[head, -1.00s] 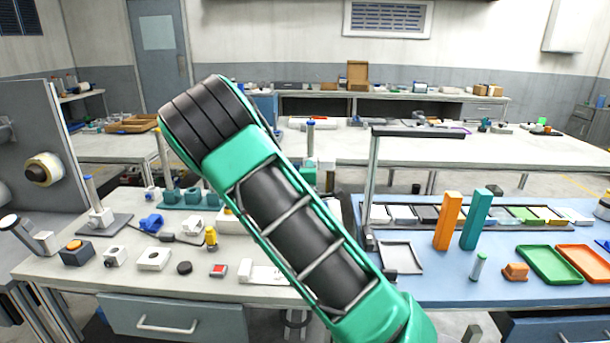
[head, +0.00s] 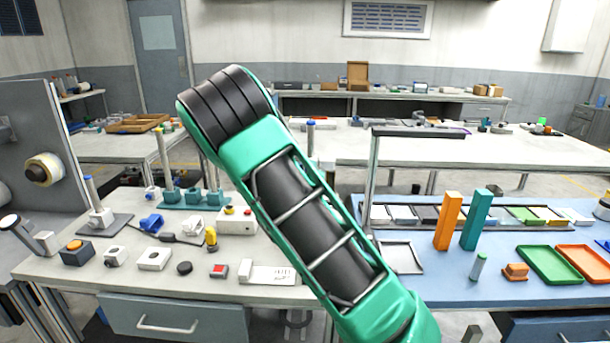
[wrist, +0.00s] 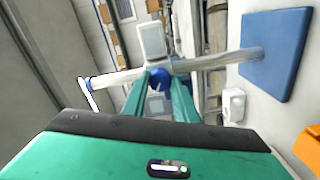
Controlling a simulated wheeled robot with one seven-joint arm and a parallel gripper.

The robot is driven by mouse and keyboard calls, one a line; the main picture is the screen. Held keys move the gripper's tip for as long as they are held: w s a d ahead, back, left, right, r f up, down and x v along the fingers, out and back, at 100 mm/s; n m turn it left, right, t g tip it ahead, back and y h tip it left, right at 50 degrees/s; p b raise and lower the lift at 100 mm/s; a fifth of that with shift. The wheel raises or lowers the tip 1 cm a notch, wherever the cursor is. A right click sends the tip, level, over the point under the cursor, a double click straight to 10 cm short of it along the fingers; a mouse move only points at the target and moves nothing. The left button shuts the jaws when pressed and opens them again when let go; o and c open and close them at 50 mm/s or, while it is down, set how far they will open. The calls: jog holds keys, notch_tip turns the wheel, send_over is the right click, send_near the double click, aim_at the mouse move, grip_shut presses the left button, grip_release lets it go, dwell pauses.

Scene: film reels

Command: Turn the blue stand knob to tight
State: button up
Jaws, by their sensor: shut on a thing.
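In the wrist view, the blue stand knob (wrist: 158,79) sits between the tips of the two teal fingers of my gripper (wrist: 160,84), which is shut on it. The knob is mostly hidden by the fingers, so its turn position cannot be read. The stand's silver post (wrist: 215,61) runs across the picture, from a blue square base (wrist: 276,52) on the right to a blue tip (wrist: 87,84) on the left. In the head view, a post with a blue top (head: 310,137) shows just behind my arm. My gripper is hidden there.
The left bench holds a teal rack (head: 190,198), an orange-topped button box (head: 77,253) and other small parts. The blue mat on the right carries an orange block (head: 448,220), a teal block (head: 475,219) and a green tray (head: 548,265).

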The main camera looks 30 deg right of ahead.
jog(key=shift+f, duration=0.15)
jog(key=o, duration=1.1)
jog(key=shift+d, duration=0.1)
jog(key=shift+c, duration=0.2)
jog(key=v, duration=1)
jog(key=shift+s+a, duration=0.25)
jog(key=shift+a, duration=0.05)
